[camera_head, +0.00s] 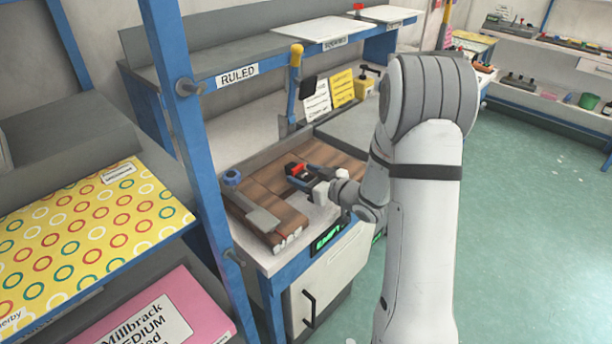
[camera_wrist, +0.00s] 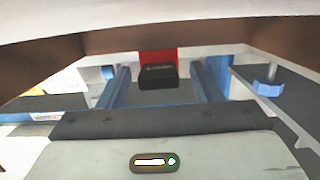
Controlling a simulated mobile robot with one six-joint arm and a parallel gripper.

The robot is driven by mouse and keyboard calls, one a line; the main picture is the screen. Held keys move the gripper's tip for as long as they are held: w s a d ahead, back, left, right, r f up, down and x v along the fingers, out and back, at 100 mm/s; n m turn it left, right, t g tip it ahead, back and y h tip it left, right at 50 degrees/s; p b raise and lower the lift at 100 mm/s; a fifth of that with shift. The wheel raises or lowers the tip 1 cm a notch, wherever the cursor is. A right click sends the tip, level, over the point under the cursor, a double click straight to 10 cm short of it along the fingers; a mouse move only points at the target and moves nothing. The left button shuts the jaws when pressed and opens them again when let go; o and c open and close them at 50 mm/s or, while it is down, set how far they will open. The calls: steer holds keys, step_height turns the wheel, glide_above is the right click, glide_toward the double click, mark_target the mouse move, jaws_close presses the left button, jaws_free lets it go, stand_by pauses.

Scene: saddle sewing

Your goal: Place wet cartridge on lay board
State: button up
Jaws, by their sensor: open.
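The cartridge (camera_head: 298,170), black with a red part, is at the brown slatted lay board (camera_head: 262,192) on the bench. In the wrist view the cartridge (camera_wrist: 158,77) is between the two blue fingers of my gripper (camera_wrist: 166,84), with a gap on each side. My gripper (camera_head: 303,178) is open around it, low over the board in the head view. Whether the cartridge's underside touches the board is hidden.
A grey clamp bar with a blue knob (camera_head: 232,177) lies across the board's left part. A blue post (camera_head: 188,110) and a shelf labelled RULED (camera_head: 238,76) stand nearby. A green-lit display (camera_head: 328,238) is on the bench front. Open floor (camera_head: 520,220) lies right.

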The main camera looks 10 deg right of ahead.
steer(key=shift+r, duration=0.25)
steer(key=s+d+r+m+g+h, duration=0.3)
steer(key=s+d+r+m+h, duration=0.2)
steer(key=s+d+h, duration=0.65)
steer(key=s+a+r+m+g+y, duration=0.1)
steer(key=s+a+g, duration=0.3)
steer(key=s, duration=0.5)
steer(key=s+a+r+m+g+y, duration=0.1)
steer(key=s+a+g, duration=0.2)
steer(key=s, duration=0.7)
steer(key=shift+s+a+r+g, duration=0.15)
steer(key=shift+s+a+g, duration=0.2)
steer(key=shift+a, duration=0.9)
steer(key=shift+w, duration=0.1)
